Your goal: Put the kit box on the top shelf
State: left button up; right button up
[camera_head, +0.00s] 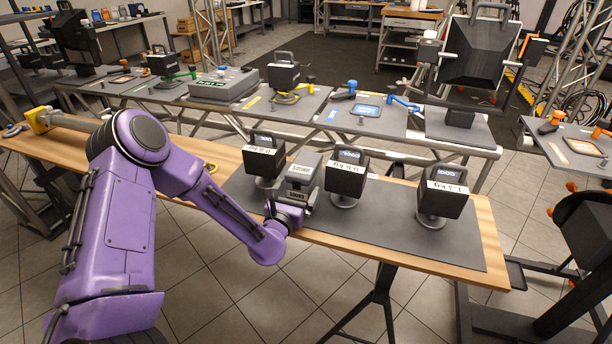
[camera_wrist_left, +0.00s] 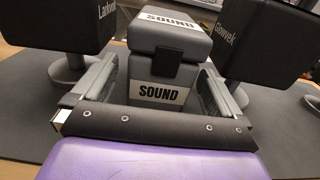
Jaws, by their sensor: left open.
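The kit box, a grey box with white "SOUND" labels (camera_head: 304,169), stands on a dark mat on the wooden table. It also shows in the left wrist view (camera_wrist_left: 168,62), upright, with a dark latch on its near side. My left gripper (camera_head: 291,197) is at the near side of the box. In the left wrist view its open fingers (camera_wrist_left: 160,88) lie on either side of the box, with gaps hard to judge. My right gripper is not in view. I cannot tell which shelf is the top shelf.
Black lamps labelled 0.2 kg (camera_head: 264,160), 0.6 kg (camera_head: 345,180) and 1.3 kg (camera_head: 441,198) stand on the mat (camera_head: 380,237), two of them close beside the box. A grey bench (camera_head: 335,117) with tools stands behind. Shelving (camera_head: 407,45) is at the back.

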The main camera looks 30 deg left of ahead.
pick_arm(q)
jog(key=x, duration=0.5)
jog(key=c, duration=1.6)
